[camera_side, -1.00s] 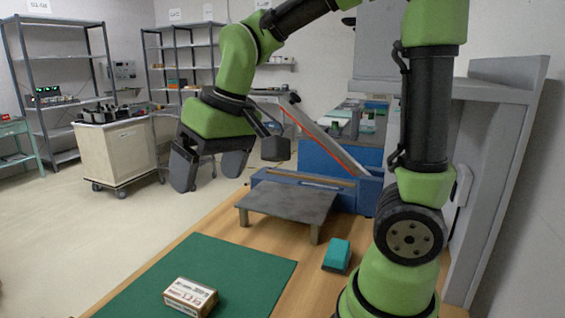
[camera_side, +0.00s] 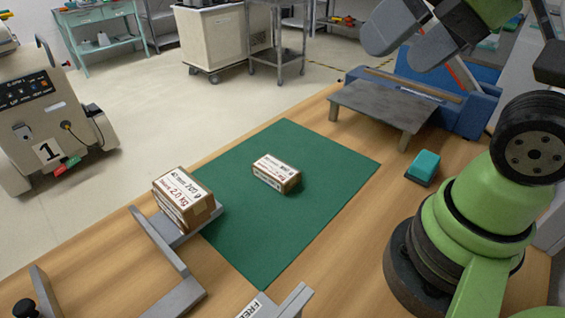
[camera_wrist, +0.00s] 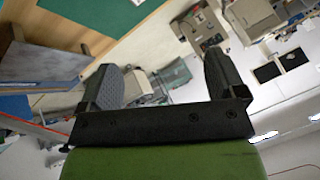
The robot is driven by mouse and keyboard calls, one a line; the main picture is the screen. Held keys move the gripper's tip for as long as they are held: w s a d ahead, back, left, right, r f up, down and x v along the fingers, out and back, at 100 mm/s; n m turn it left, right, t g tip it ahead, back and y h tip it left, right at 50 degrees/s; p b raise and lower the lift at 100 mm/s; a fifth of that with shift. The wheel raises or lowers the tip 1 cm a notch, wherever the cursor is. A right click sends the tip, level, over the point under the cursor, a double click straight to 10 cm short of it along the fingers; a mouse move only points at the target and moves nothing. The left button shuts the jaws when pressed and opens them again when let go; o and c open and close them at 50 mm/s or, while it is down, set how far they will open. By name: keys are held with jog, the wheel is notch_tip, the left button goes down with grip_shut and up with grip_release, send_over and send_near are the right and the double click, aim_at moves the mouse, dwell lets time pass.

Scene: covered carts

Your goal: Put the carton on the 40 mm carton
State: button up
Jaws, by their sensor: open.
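A small brown carton with white printed labels (camera_side: 276,173) lies on the green mat (camera_side: 310,225) in the side view. A larger labelled carton (camera_side: 187,199) sits on a grey bracket at the mat's left edge, apart from the small one. I cannot tell for sure which is the 40 mm carton. My gripper (camera_side: 415,42) is open and empty, high up at the top right, partly cut off by the frame edge and away from both cartons. In the wrist view its two fingers (camera_wrist: 165,82) stand wide apart, with no carton between them or in sight.
A low grey table (camera_side: 385,105) stands behind the mat; it also shows in the wrist view (camera_wrist: 45,65). A teal-topped block (camera_side: 424,167) lies right of the mat. Grey metal rails (camera_side: 160,250) stand at the front left. Much of the mat is bare.

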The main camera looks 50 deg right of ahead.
jog(key=w+f+g, duration=0.1)
jog(key=w+g, duration=0.1)
jog(key=w, duration=0.5)
jog(key=n+g+h, duration=0.2)
jog(key=n+g, duration=0.2)
jog(key=g, duration=0.1)
send_over(279, 170)
notch_tip(279, 170, down, 24)
jog(key=shift+d, duration=0.1)
notch_tip(279, 170, down, 6)
jog(key=shift+r, duration=0.1)
jog(key=c, duration=1.3)
notch_tip(279, 170, up, 10)
jog(key=shift+f, duration=0.1)
jog(key=shift+w+a+r, duration=0.2)
jog(key=shift+a, duration=0.05)
jog(key=w+a+r, duration=0.1)
jog(key=a+r, duration=0.4)
jog(key=a, duration=0.5)
jog(key=w+a+r, duration=0.1)
jog(key=a+r, duration=0.4)
jog(key=a, duration=0.4)
notch_tip(279, 170, down, 5)
jog(key=shift+s+a+r, duration=0.1)
jog(key=shift+s+a, duration=0.05)
jog(key=shift+f, duration=2.15)
